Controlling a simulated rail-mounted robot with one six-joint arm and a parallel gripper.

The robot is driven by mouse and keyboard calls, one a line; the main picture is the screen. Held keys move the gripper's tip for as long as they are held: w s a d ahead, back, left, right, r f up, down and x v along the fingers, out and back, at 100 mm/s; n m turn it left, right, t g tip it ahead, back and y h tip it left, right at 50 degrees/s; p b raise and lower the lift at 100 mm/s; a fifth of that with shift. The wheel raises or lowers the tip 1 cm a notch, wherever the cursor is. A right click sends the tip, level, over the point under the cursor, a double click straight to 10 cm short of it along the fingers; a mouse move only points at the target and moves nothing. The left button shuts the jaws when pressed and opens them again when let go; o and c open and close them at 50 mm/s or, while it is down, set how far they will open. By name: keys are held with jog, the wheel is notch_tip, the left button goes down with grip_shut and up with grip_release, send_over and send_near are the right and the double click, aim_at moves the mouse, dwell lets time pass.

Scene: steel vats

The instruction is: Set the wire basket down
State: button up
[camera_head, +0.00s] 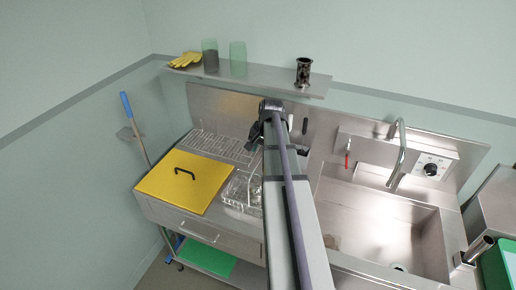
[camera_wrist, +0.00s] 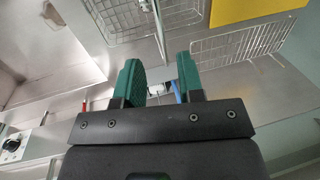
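The wire basket (camera_head: 236,190) sits on the steel counter, just right of the yellow board, in the head view. My arm hides its right side, and small items seem to lie in it.
A yellow board (camera_head: 190,190) with a black handle lies left of the basket. A wire rack (camera_head: 215,146) runs along the back. A shelf (camera_head: 240,75) above holds gloves, two tumblers and a dark metal cup. The sink (camera_head: 385,235) and tap (camera_head: 398,150) are right.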

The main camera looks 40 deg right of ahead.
jog(key=shift+r, duration=0.1)
jog(key=s+a+n, duration=0.2)
jog(key=a+n, duration=0.2)
jog(key=a, duration=0.7)
jog(key=s+a+n+g, duration=0.1)
jog(key=s+a+n, duration=0.2)
jog(key=a, duration=0.9)
jog(key=s+a+n+g+h, duration=0.1)
jog(key=a+n, duration=0.4)
jog(key=a, duration=0.6)
jog(key=shift+s+a+n, duration=0.3)
jog(key=shift+s+a, duration=0.1)
jog(key=shift+s, duration=0.5)
jog(key=shift+f, duration=0.2)
notch_tip(320, 180, down, 16)
jog(key=b, duration=1.7)
jog(key=shift+f, duration=0.25)
